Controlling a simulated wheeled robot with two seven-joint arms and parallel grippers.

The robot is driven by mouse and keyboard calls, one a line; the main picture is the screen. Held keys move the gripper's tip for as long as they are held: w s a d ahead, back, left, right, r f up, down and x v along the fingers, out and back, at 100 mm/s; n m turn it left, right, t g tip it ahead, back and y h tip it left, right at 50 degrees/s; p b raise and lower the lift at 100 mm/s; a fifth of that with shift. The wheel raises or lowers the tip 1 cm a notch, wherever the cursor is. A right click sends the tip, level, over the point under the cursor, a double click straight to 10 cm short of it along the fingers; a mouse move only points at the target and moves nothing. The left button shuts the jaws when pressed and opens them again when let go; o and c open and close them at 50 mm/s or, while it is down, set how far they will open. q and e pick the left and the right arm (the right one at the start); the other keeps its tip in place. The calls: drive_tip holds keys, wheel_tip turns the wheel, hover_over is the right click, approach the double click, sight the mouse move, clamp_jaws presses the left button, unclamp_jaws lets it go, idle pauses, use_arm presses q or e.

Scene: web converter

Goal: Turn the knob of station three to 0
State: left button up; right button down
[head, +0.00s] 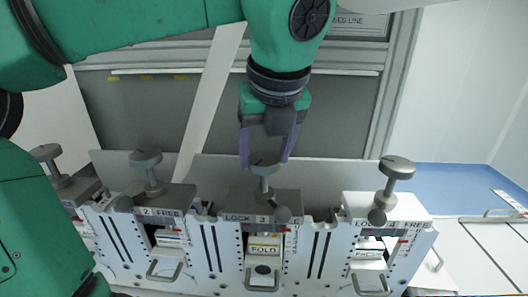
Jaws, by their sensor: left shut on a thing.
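Station three (236,218) is the middle unit of the white row, with a label reading "LOCK 3". Its grey round knob (264,170) stands on a short stem on top. My left gripper (265,156) comes down from above, with its purple fingers on either side of the knob, shut on it. The fingers partly hide the knob's edges. My right gripper is not in view.
Station two (160,212), labelled "2 FREE", stands to the left with its own raised knob (146,158). Another station marked "FREE" stands to the right with a taller knob (397,168). Metal handles (262,282) stick out along the front. A grey panel (330,115) stands behind.

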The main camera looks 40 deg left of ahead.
use_arm(q)
drive_tip(key=n+g, duration=0.1)
drive_tip(key=n, duration=0.1)
drive_tip(key=n+g+p, duration=0.1)
drive_tip(key=n, duration=0.2)
drive_tip(key=shift+w+y, duration=0.15)
drive_tip(key=shift+y, duration=0.15)
drive_tip(key=shift+n, duration=0.3)
drive_tip(key=o, duration=1.4)
drive_tip(key=shift+p, duration=0.3)
